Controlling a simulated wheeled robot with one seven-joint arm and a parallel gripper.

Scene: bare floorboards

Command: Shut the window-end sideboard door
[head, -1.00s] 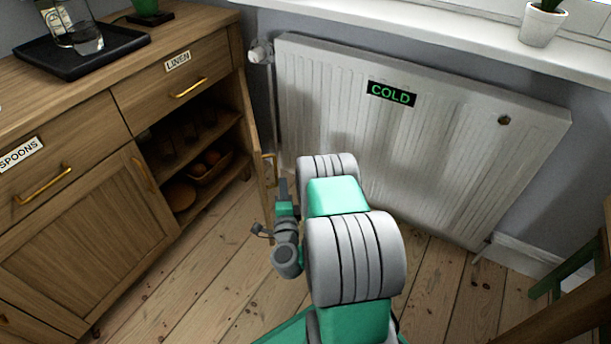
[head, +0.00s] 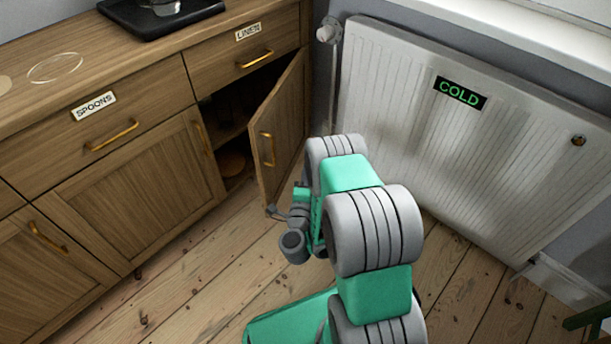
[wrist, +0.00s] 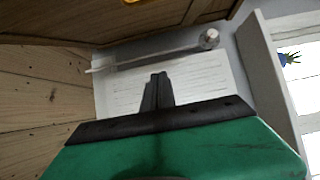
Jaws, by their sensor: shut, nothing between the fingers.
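The sideboard door (head: 283,130) at the radiator end, under the LINEN drawer, stands partly open, with its brass handle (head: 267,149) on the outer face. Behind it, part of the dark shelved inside shows. My gripper (wrist: 157,90) is shut and empty in the wrist view. In the head view it is at the door's outer side, low and right of the handle, its fingertips mostly hidden by my arm.
The sideboard (head: 130,195) has other closed doors and drawers, and a black tray (head: 160,17) on top. A white radiator (head: 440,150) marked COLD stands behind my arm, below a windowsill (head: 530,55). Bare floorboards (head: 190,295) lie in front of the sideboard.

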